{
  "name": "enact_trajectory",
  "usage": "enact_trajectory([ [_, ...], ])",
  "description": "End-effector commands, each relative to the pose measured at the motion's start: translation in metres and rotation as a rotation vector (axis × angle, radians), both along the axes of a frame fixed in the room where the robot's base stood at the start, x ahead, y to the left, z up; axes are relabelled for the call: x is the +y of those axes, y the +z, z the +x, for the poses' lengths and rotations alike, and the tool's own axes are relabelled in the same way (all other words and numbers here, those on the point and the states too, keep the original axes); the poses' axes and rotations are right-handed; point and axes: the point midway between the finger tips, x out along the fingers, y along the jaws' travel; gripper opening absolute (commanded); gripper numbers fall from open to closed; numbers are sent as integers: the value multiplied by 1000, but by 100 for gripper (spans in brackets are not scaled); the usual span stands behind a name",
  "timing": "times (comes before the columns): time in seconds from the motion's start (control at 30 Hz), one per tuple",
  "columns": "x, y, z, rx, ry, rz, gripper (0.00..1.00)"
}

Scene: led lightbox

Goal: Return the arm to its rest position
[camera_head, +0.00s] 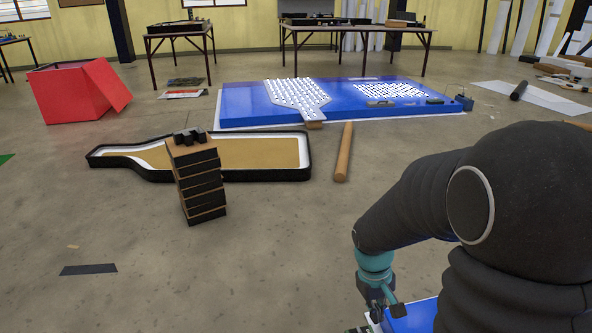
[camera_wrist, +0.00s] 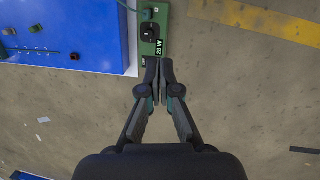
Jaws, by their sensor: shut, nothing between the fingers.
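My arm (camera_head: 430,195) is dark, ribbed and padded, and it reaches in from the right side of the head view. My gripper (camera_wrist: 164,64) points up the wrist view with its fingertips together and nothing between them. In the head view my gripper (camera_head: 382,303) hangs low at the bottom, partly cut off by the arm and frame edge.
A blue panel (camera_wrist: 60,30) with small switches lies left of the green box. A stack of dark blocks (camera_head: 199,185), a bottle-shaped tray (camera_head: 125,160), a brown tube (camera_head: 343,153) and a large blue panel (camera_head: 240,105) stand on the floor. The centre floor is clear.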

Motion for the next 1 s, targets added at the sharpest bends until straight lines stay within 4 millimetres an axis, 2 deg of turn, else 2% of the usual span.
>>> enact_trajectory([
  [0.03,2,14,-6,-28,-33,10,0],
  [0.1,5,31,-15,-60,-78,24,0],
  [0.4,18,93,-56,-210,-215,100,0],
  [0.7,26,145,-92,-400,-258,177,0],
  [1.0,25,189,-113,-589,-251,206,0],
])
